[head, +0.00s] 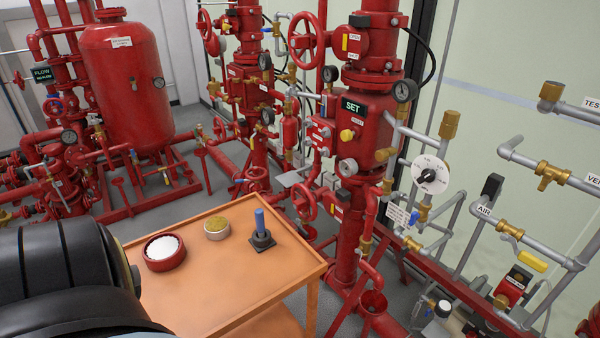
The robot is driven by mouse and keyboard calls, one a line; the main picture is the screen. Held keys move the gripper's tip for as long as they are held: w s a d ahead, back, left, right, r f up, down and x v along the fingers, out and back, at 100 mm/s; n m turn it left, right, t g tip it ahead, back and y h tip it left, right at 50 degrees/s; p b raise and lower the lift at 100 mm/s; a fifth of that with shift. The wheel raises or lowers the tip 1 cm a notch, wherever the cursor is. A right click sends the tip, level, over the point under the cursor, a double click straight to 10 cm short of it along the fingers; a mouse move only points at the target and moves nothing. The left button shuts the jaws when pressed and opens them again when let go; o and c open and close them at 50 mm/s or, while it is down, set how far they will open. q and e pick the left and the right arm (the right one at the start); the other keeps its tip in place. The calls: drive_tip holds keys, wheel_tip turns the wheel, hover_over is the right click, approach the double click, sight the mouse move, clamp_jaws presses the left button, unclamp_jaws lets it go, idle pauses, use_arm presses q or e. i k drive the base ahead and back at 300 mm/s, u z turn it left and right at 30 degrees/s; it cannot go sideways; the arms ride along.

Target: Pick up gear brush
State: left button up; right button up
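What looks like the gear brush (260,222) stands upright on the orange cart (210,300), near its far right corner. It has a blue upright handle and a dark, squarish base. Nothing touches it. Neither of my gripper's fingers shows in the head view. A large black rounded part, probably of my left arm, fills the lower left and hides the near left part of the cart.
On the cart, left of the brush, are a red bowl of white material (165,250) and a small tub with yellowish content (217,228). The cart's front right is clear. Red valve pipes (365,130) stand behind; grey pipes (480,215) are at right.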

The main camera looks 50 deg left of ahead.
sight(259, 212)
drive_tip(key=i, duration=1)
drive_tip(key=u, duration=2.35)
